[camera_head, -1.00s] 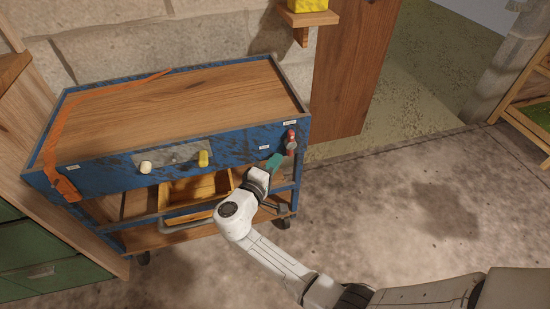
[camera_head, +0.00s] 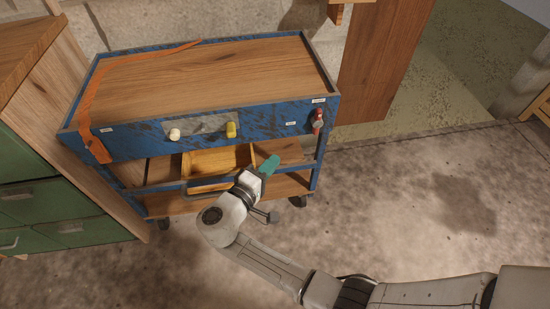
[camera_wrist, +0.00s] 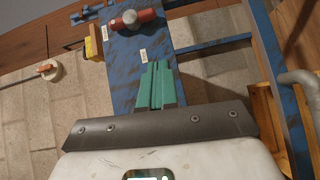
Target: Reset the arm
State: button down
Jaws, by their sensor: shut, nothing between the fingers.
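My gripper (camera_head: 269,164) has green fingers and is in front of the right part of the blue cart (camera_head: 265,124), below its front panel. In the wrist view my gripper (camera_wrist: 157,70) is shut with nothing between the fingers. A red handle with a metal hub (camera_wrist: 132,19) lies beyond the fingertips and apart from them. In the head view this red handle (camera_head: 318,120) is at the right end of the cart's front panel. My arm reaches in from the lower right.
The panel also carries a white knob (camera_head: 174,134) and a yellow knob (camera_head: 231,130). An open wooden drawer (camera_head: 215,161) is under the panel. An orange strap (camera_head: 91,101) hangs over the cart's left side. Green drawers (camera_head: 75,223) stand at left. The floor at right is clear.

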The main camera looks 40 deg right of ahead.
jog(key=shift+s, duration=0.1)
dwell(0.5)
jog(key=s+d+f+m+g+y, duration=0.1)
jog(key=s+d+f+g+y, duration=0.1)
jog(key=s+f+y, duration=0.35)
jog(key=s+d+f+m+g+y, duration=0.2)
jog(key=s+f+y, duration=0.1)
jog(key=s, duration=0.5)
jog(key=s+a+r+n+t+y, duration=0.1)
jog(key=s+a+r+t+y, duration=0.1)
jog(key=s+a+y, duration=0.8)
notch_tip(320, 180, up, 21)
jog(key=d+h+p, duration=0.1)
jog(key=d+p, duration=0.1)
jog(key=p, duration=1.9)
jog(key=shift+s+r+h, duration=0.15)
jog(key=shift+s+h, duration=0.1)
jog(key=shift+h, duration=0.1)
